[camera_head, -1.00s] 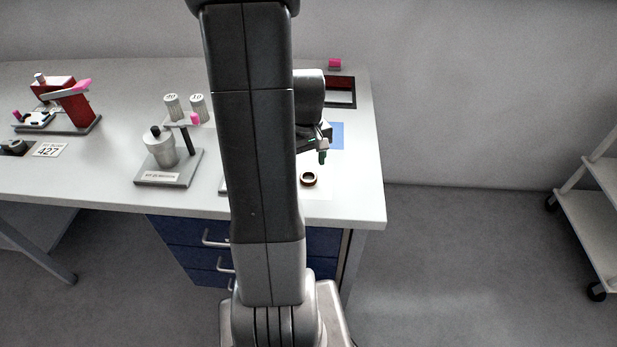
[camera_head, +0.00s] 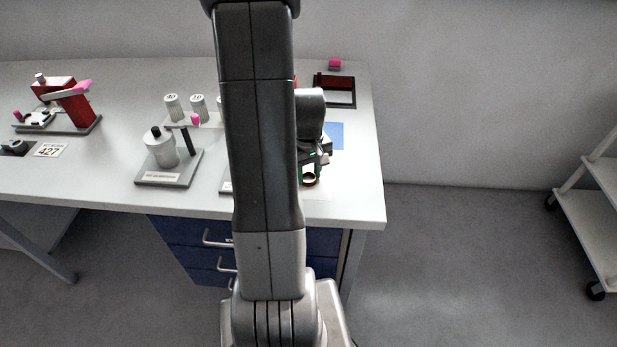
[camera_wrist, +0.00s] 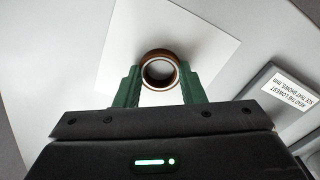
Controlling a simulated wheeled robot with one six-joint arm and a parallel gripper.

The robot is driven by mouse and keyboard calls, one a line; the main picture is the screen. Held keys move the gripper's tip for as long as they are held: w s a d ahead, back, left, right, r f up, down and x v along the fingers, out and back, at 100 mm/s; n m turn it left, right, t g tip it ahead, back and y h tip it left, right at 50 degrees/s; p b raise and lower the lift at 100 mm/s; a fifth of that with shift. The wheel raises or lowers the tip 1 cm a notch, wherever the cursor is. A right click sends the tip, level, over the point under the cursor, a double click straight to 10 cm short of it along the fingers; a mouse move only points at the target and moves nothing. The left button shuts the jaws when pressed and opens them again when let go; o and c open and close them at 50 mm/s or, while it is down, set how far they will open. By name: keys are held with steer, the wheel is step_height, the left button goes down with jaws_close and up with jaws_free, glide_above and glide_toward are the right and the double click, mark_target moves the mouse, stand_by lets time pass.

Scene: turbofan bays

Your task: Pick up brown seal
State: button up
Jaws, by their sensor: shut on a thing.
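The brown seal (camera_wrist: 160,54) is a small ring with a brown outer band and a pale inner rim. In the wrist view it sits between the green fingertips of my gripper (camera_wrist: 160,84), which is shut on it. In the head view the seal (camera_head: 310,181) shows low between the green fingers of my gripper (camera_head: 311,172), at the right part of the bench top. A white square sheet (camera_wrist: 120,50) lies beneath it. I cannot tell whether the seal touches the sheet or is just above it.
A grey plate with a printed label (camera_wrist: 290,92) lies right of the sheet in the wrist view. On the bench (camera_head: 100,185) stand a metal cylinder on a base (camera_head: 160,150), a red fixture (camera_head: 75,103) and a dark red-backed tray (camera_head: 340,101). A shelf cart (camera_head: 590,225) is far right.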

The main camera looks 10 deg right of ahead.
steer(key=shift+r, duration=0.1)
step_height(320, 180, up, 10)
stand_by(0.5)
